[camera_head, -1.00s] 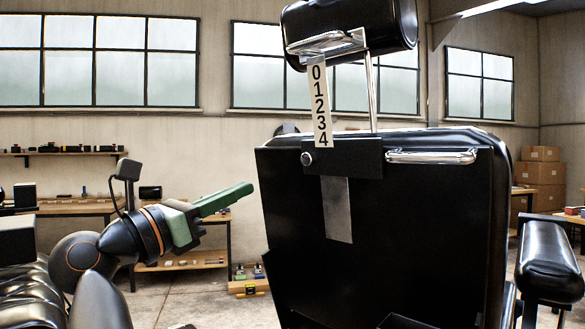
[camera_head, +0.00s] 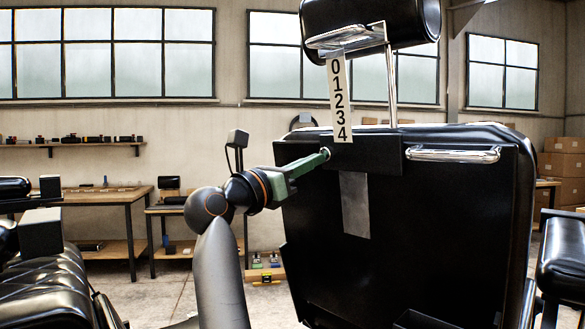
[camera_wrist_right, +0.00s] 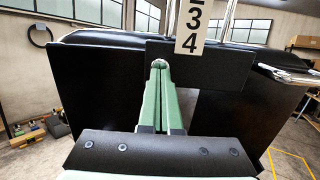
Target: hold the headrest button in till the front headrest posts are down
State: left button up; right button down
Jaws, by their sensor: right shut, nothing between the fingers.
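The black headrest (camera_head: 372,22) stands raised well above the backrest (camera_head: 450,215) on chrome posts. One post (camera_head: 391,88) shows clearly; the other is largely behind the white number strip (camera_head: 339,98), whose digits 0 to 4 all show. The strip's lower end overlaps the black bracket (camera_head: 368,154) on the backrest. My right gripper (camera_head: 325,155) is shut and empty, its green fingertips at the bracket's left end, over the headrest button. In the right wrist view the fingertips (camera_wrist_right: 159,66) cover most of the button; I cannot tell whether it is pressed in.
A chrome bar (camera_head: 454,155) sits right of the bracket. An armrest (camera_head: 562,262) is at the right edge. A workbench (camera_head: 100,200) and a wall shelf (camera_head: 70,146) stand behind at left, cardboard boxes (camera_head: 563,165) at far right.

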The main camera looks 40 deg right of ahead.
pick_arm(q)
jog(key=shift+s+a+f, duration=0.1)
jog(key=shift+s+f, duration=0.05)
pick_arm(e)
jog(key=shift+d+r, duration=0.15)
jog(key=shift+d, duration=0.3)
pick_arm(q)
jog(key=shift+s+f, duration=0.1)
jog(key=shift+s, duration=0.05)
